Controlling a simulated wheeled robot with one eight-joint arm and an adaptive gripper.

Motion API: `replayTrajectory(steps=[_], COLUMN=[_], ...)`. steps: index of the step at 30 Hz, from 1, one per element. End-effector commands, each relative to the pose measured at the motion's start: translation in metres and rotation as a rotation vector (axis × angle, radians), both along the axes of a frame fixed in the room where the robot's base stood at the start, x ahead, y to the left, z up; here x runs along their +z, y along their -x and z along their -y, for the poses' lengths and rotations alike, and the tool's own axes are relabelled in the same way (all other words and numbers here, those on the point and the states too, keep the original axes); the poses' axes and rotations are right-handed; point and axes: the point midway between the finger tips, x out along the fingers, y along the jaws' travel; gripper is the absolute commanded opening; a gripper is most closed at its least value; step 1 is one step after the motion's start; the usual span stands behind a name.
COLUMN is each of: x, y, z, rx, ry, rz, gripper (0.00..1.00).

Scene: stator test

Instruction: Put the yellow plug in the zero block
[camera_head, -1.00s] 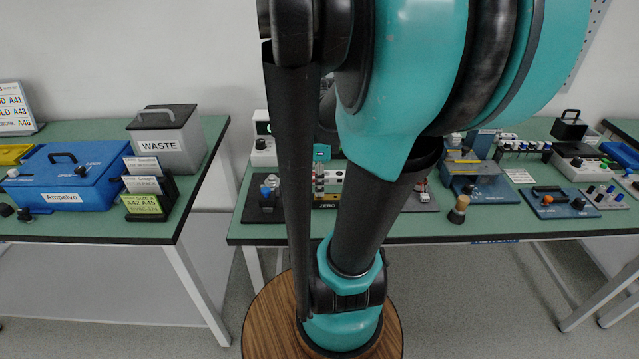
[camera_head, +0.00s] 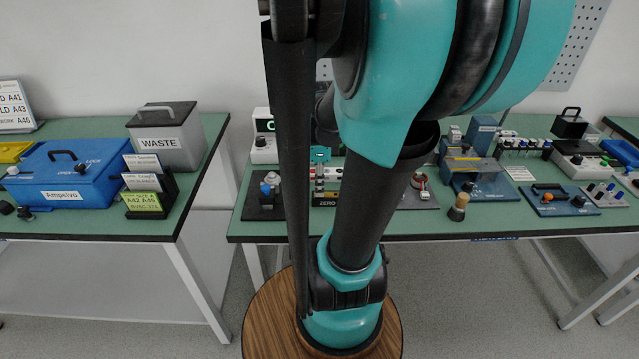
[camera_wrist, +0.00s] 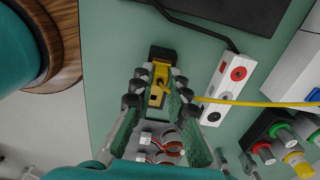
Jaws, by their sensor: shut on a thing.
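My gripper (camera_wrist: 160,85) points at the green bench top in the wrist view. Its fingers are closed on the yellow plug (camera_wrist: 157,95), which sits between the tips. A yellow lead runs from it to the right edge. A black piece lies just beyond the fingertips; I cannot tell whether it belongs to the plug or to a block below. In the head view, the zero block (camera_head: 325,201) has a dark front marked ZERO and stands on the middle bench, partly hidden by my arm. Contact between plug and block cannot be seen.
A white socket block (camera_wrist: 228,88) with red and dark sockets lies close right of my gripper. Red, green and yellow terminals (camera_wrist: 285,146) stand at lower right. A dark cable crosses above. The waste box (camera_head: 165,140) and blue case (camera_head: 65,178) stand on the left bench.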

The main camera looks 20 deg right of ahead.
Motion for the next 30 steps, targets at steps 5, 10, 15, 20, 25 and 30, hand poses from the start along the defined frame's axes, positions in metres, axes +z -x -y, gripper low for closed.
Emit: replayTrajectory(steps=[5,10,15,20,25,30], x=[0.0,0.0,0.0,0.002,0.015,0.041], y=[0.0,0.0,0.0,0.0,0.0,0.0], z=[0.0,0.0,0.0,0.0,0.0,0.0], rx=[0.0,0.0,0.0,0.0,0.0,0.0], ry=[0.0,0.0,0.0,0.0,0.0,0.0], rz=[0.0,0.0,0.0,0.0,0.0,0.0], gripper=[0.21,0.39,0.39,0.39,0.39,0.39])
